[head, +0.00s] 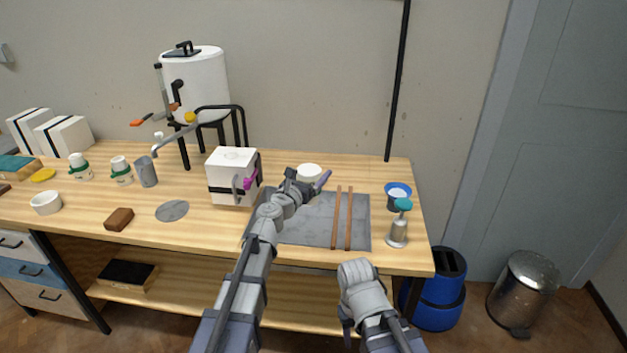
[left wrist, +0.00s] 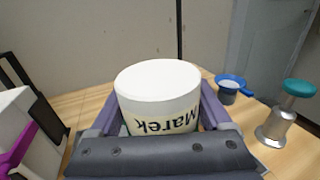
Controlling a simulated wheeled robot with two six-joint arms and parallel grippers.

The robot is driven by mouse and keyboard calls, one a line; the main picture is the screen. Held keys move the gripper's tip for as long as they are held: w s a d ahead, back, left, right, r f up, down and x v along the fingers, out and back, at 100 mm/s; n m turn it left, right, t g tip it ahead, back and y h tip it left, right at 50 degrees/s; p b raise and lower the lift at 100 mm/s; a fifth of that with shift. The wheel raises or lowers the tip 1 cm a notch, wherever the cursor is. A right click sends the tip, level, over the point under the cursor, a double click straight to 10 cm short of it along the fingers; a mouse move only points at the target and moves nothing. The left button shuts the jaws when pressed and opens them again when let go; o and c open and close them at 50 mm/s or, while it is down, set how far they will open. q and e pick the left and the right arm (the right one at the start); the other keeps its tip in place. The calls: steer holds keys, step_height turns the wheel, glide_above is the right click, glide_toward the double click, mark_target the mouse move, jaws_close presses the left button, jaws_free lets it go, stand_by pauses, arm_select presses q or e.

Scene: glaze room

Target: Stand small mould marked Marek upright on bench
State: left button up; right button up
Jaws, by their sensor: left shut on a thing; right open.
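The small mould (head: 309,172) is a white, round piece between the fingers of my left gripper (head: 308,181), over the back of the grey slab on the bench (head: 190,235). In the left wrist view the mould (left wrist: 158,88) sits between both purple fingers, its flat white face up. Its cream label reads "Marek" upside down in that view. My left gripper is shut on it. The mould's underside is hidden, so I cannot tell whether it touches the bench. My right gripper (head: 347,325) is open and empty, low in front of the bench, partly hidden by its own arm.
A strapped white block mould (head: 231,172) with a magenta clip stands left of my left gripper. Two wooden sticks (head: 342,215) lie on the grey slab (head: 300,225).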

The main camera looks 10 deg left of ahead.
mark_target(314, 183)
arm_select(q)
steer(key=m, duration=0.3)
steer(key=d+m, duration=0.1)
steer(key=m, duration=0.1)
steer(key=shift+s+d+f, duration=0.1)
steer(key=shift+s, duration=0.15)
steer(key=m, duration=0.2)
steer(key=m+b, duration=0.1)
steer(key=m, duration=0.1)
steer(key=shift+s+d+f, duration=0.1)
steer(key=shift+d+f, duration=0.15)
steer(key=shift+f, duration=0.05)
step_height(314, 183, down, 4)
steer(key=m+b, duration=0.1)
steer(key=m, duration=0.5)
steer(key=m+b, duration=0.1)
steer(key=m, duration=0.5)
steer(key=m+b, duration=0.1)
steer(key=m, duration=0.5)
steer(key=shift+r, duration=0.25)
steer(key=shift+w+a+r+m, duration=0.1)
steer(key=shift+a+m, duration=0.2)
steer(key=shift+m, duration=1.2)
steer(key=shift+w+a+r+m, duration=0.15)
steer(key=shift+a+m, duration=0.1)
steer(key=shift+m, duration=1.25)
steer(key=shift+w+a+r+m, duration=0.1)
steer(key=shift+a+m, duration=0.2)
steer(key=shift+m, duration=1.2)
